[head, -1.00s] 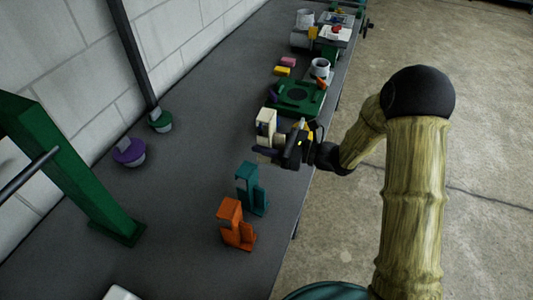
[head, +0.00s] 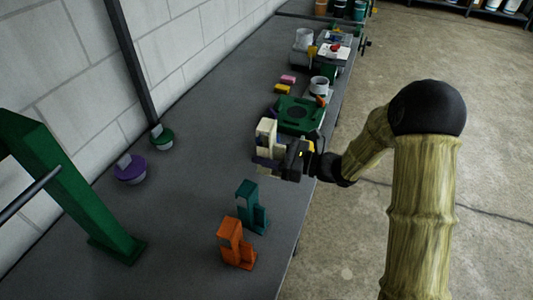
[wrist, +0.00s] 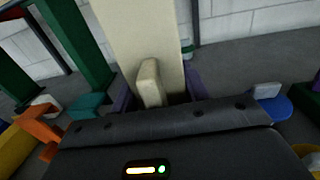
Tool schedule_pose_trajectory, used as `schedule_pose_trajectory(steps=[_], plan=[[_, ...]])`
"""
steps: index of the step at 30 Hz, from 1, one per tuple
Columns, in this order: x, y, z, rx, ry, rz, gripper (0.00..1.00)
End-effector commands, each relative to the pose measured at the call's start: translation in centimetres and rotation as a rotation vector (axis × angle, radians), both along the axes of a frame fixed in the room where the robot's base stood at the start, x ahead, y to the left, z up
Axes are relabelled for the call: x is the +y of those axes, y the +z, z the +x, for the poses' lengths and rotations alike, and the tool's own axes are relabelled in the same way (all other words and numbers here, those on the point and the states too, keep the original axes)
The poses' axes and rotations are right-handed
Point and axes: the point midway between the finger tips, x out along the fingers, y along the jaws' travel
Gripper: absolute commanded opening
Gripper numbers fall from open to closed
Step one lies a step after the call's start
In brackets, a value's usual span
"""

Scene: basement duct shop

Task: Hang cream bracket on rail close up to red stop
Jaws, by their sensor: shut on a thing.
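The cream bracket (head: 265,134) is upright in my gripper (head: 272,154), just above or over the bench. It fills the upper middle of the wrist view (wrist: 140,40), with a short cream upturned piece on the near side. My gripper is shut on it. The fingertips are partly hidden by the bracket. The dark rail (head: 30,190) shows at the left of the head view, by a green post (head: 75,190), well away from the bracket. A small dark red piece (wrist: 12,12) shows at the wrist view's top left; I cannot tell if it is the red stop.
A teal bracket (head: 247,205) and an orange bracket (head: 232,240) stand on the bench nearer to me. A purple round piece (head: 130,170) and a green one (head: 161,137) lie near the wall. A green fixture (head: 298,113) is just beyond my gripper. Bare bench (head: 185,215) lies between.

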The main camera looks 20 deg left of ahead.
Motion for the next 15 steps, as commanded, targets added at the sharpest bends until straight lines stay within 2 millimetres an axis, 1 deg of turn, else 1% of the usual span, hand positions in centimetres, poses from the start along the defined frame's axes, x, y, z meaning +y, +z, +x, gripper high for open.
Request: schedule_pose_trajectory(steps=[1, 15], plan=[[0.0, 0.9, 0.0, -0.001, -0.001, 0.001, 0.17], [0.0, 4.6, 0.0, -0.001, 0.000, 0.002, 0.17]])
